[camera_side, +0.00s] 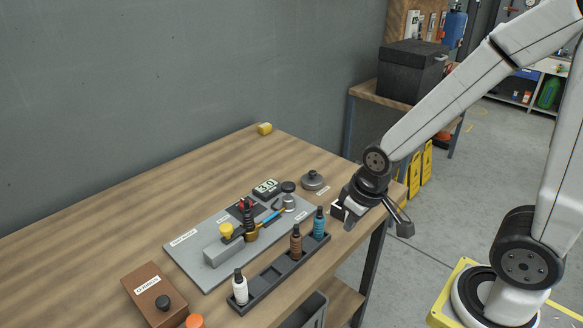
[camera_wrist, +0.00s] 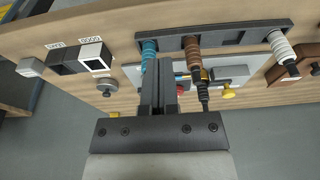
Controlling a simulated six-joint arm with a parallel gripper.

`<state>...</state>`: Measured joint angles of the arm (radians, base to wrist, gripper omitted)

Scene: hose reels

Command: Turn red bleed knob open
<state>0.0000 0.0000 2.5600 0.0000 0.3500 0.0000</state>
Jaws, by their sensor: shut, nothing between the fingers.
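The red bleed knob (camera_side: 246,203) is a small red part at the top of a black and brass fitting on the grey plate (camera_side: 202,274). In the wrist view only a bit of the red knob (camera_wrist: 180,90) shows beside my fingers. A yellow knob (camera_side: 226,230) sits left of it on the same plate. My gripper (camera_side: 346,217) is right of the plate, at the table's right edge, apart from the knob. In the wrist view my gripper (camera_wrist: 159,70) has its fingers together with nothing between them.
A brown box (camera_side: 155,298) is front left. The table's back left is clear.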

